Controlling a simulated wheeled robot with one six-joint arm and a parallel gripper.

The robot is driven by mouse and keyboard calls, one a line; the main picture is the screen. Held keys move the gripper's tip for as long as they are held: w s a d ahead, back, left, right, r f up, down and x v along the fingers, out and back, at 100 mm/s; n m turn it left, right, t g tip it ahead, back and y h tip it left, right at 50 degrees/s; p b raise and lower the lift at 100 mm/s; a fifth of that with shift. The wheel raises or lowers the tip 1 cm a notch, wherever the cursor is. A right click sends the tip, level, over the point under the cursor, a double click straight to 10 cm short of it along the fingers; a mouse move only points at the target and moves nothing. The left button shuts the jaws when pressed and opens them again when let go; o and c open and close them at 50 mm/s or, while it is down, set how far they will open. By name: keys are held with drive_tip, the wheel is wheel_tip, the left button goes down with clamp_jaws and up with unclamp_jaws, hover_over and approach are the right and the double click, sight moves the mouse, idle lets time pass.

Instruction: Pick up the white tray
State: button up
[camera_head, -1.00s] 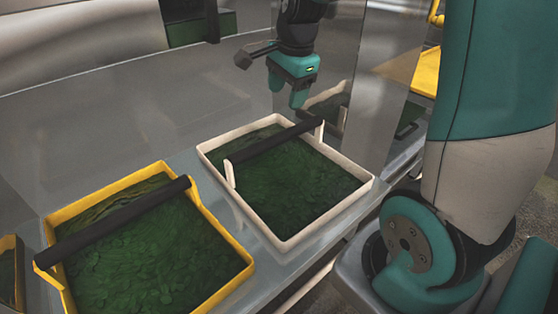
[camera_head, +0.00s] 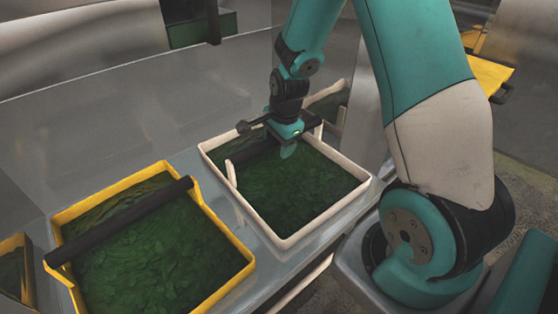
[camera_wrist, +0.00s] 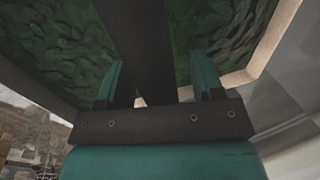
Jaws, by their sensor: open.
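The white tray (camera_head: 262,229) sits on the metal shelf, right of the yellow tray, and holds dark green leafy material. A black bar handle (camera_head: 256,153) spans it between two white uprights. The tray rim (camera_wrist: 262,62) shows at the right there. The far fingertip is partly hidden in the head view.
A yellow tray (camera_head: 236,283) with the same green filling and a black handle stands close on the left. The metal shelf (camera_head: 200,160) has a narrow bare strip between the trays. A reflective panel (camera_head: 100,120) rises behind them.

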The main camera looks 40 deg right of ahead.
drive_tip(key=shift+f, duration=0.35)
clamp_jaws()
drive_tip(key=shift+w+r, duration=0.1)
idle(1.1)
